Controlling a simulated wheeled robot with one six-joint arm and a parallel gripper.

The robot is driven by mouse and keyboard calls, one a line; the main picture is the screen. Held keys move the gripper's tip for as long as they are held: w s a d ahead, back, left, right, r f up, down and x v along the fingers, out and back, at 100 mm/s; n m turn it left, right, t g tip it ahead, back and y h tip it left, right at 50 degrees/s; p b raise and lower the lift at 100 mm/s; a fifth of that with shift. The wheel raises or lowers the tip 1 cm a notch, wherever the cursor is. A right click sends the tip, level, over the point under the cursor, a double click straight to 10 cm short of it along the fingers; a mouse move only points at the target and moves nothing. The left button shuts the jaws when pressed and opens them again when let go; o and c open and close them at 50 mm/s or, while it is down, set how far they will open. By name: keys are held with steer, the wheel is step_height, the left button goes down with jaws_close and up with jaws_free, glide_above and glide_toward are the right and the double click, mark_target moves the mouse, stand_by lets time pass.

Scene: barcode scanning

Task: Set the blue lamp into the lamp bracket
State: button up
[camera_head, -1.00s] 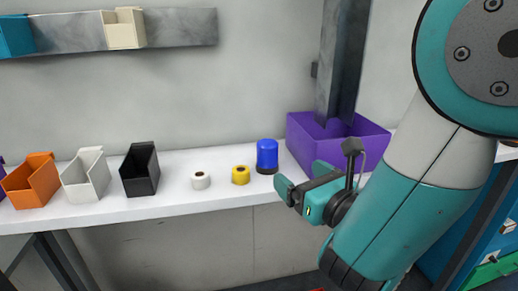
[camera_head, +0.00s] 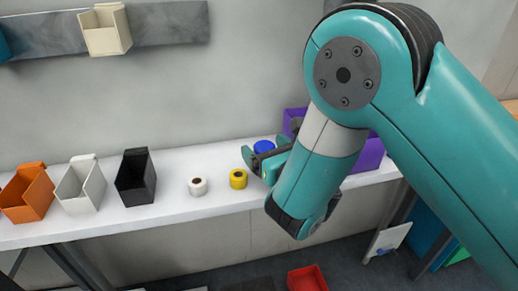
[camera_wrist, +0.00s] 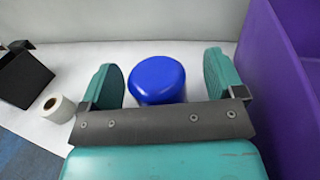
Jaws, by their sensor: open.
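The blue lamp (camera_head: 264,147) stands on the white shelf, with its lower part hidden behind my gripper in the head view. In the wrist view the lamp's round blue top (camera_wrist: 157,79) sits between my two teal fingers, with a gap on each side. My gripper (camera_head: 266,160) is open and reaches over the lamp from the front; in the wrist view its fingers (camera_wrist: 160,78) stand on either side of the lamp. I cannot make out the lamp bracket in these views.
A purple bin (camera_wrist: 282,90) stands close to the right of my right finger. A yellow roll (camera_head: 238,179) and a white roll (camera_head: 197,187) lie to the left. Black (camera_head: 135,178), white (camera_head: 80,186) and orange (camera_head: 27,194) bins stand further left. A red bin (camera_head: 307,279) is on the floor.

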steer(key=shift+a, duration=0.15)
steer(key=c, duration=1.1)
steer(key=shift+r, duration=0.1)
steer(key=shift+c, duration=0.2)
step_height(320, 180, up, 20)
steer(key=f+p, duration=0.1)
steer(key=p, duration=1.8)
steer(key=b, duration=0.8)
glide_above(265, 145)
step_height(265, 145, down, 7)
